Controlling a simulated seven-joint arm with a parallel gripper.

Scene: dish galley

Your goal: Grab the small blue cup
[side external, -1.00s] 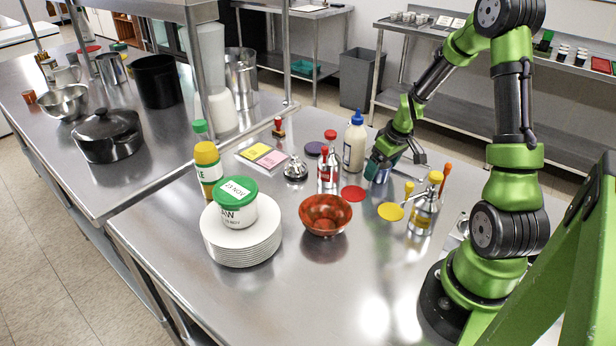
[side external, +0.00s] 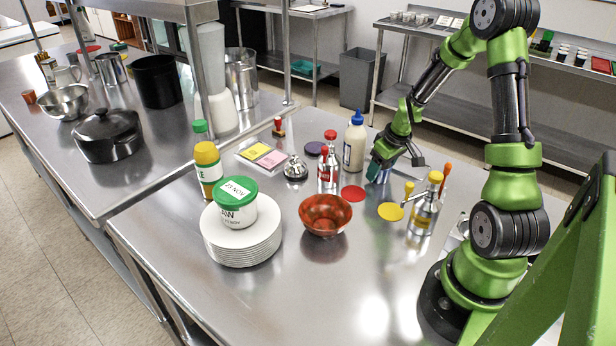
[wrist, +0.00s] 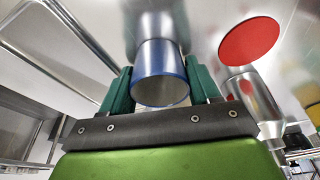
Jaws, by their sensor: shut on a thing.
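The small blue cup (wrist: 160,75) is a short cylinder with a blue rim and a shiny side. In the wrist view it sits between the two green fingers of my gripper (wrist: 160,90), which are shut on it. In the side view the cup (side external: 374,172) shows only as a bluish patch, largely hidden by my gripper (side external: 380,160). It is at the table's far side, right of the white bottle with the blue cap (side external: 355,142). I cannot tell whether the cup touches the table.
Close by are a red disc (side external: 353,193), a yellow disc (side external: 390,211), a red-topped bottle (side external: 328,172) and a yellow-topped pump bottle (side external: 424,212). An orange bowl (side external: 325,222) and a plate stack (side external: 242,250) stand nearer. The table's front middle is clear.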

